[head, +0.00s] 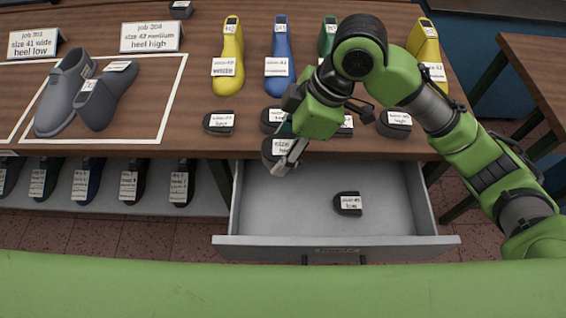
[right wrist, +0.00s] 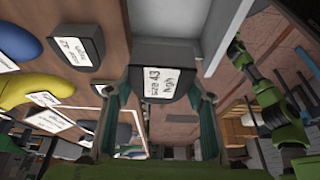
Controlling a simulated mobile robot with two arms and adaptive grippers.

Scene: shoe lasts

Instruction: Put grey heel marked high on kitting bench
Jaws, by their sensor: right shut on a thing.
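My right gripper (head: 285,162) is shut on a dark grey heel (head: 275,148) with a white label, held above the back edge of the open drawer. In the right wrist view the same heel (right wrist: 160,82) sits between the two fingers, and its label seems to read 43; the word on it is hard to read. The kitting bench (head: 205,80) is the brown wooden top. Several similar dark heels stand along its front edge, one (head: 218,123) left of the gripper and one (head: 394,124) at the right labelled high. My left gripper does not show.
The open drawer (head: 300,205) holds one labelled heel (head: 347,204). Yellow (head: 229,60), blue (head: 279,60) and green lasts stand behind the heels. Grey lasts (head: 65,90) lie in a white outlined area at the left, behind it a card (head: 150,37) reading size 42 medium, heel high.

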